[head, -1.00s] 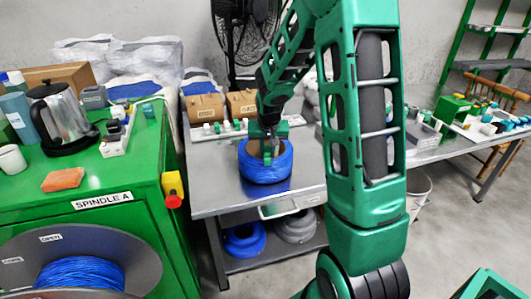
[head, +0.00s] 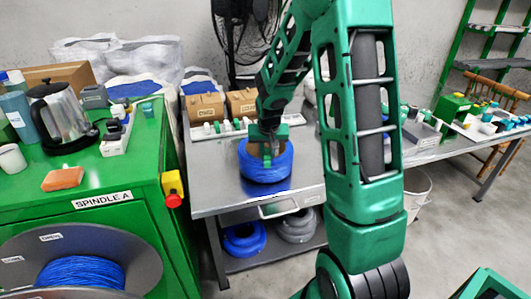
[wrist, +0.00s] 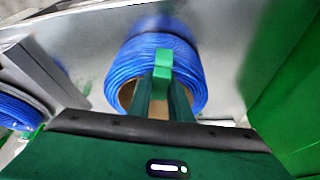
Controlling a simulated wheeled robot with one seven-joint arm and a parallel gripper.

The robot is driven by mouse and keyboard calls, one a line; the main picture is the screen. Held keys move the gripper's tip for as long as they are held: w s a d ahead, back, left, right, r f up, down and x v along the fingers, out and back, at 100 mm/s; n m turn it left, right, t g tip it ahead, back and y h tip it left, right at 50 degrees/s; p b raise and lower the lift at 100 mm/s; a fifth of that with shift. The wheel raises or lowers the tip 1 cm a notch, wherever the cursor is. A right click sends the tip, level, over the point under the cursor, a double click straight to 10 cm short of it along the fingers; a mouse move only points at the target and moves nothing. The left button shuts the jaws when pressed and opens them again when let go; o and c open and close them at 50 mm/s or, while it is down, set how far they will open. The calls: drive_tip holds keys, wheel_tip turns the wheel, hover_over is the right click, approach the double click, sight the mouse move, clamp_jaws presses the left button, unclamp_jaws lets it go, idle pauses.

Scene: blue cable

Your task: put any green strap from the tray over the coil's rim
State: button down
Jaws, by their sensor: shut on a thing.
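The blue coil (head: 265,163) lies on the grey metal table (head: 225,200), with a brown core in its middle. It also shows in the wrist view (wrist: 130,65). My gripper (head: 268,148) is over the coil's core and hides part of the rim. In the wrist view its fingers (wrist: 163,85) are shut on a green strap (wrist: 163,62). The strap appears in front of the blue windings; I cannot tell whether it touches them. The white tray (head: 203,136) with small green straps stands behind the coil, partly hidden by my arm.
Brown boxes (head: 204,107) stand behind the tray. The green spindle cabinet (head: 150,195) is at left, with a kettle (head: 62,115) and an orange block (head: 63,179) on top. More coils (head: 244,238) lie on the shelf below. The table left of the coil is clear.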

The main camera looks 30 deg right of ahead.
drive_tip(key=shift+r, duration=0.5)
idle(0.3)
drive_tip(key=shift+f, duration=0.45)
idle(1.3)
drive_tip(key=c, duration=1.9)
unclamp_jaws()
drive_tip(key=shift+c, duration=0.2)
drive_tip(key=shift+o, duration=0.6)
drive_tip(key=o, duration=0.4)
drive_tip(key=shift+o, duration=0.2)
drive_tip(key=shift+r, duration=0.1)
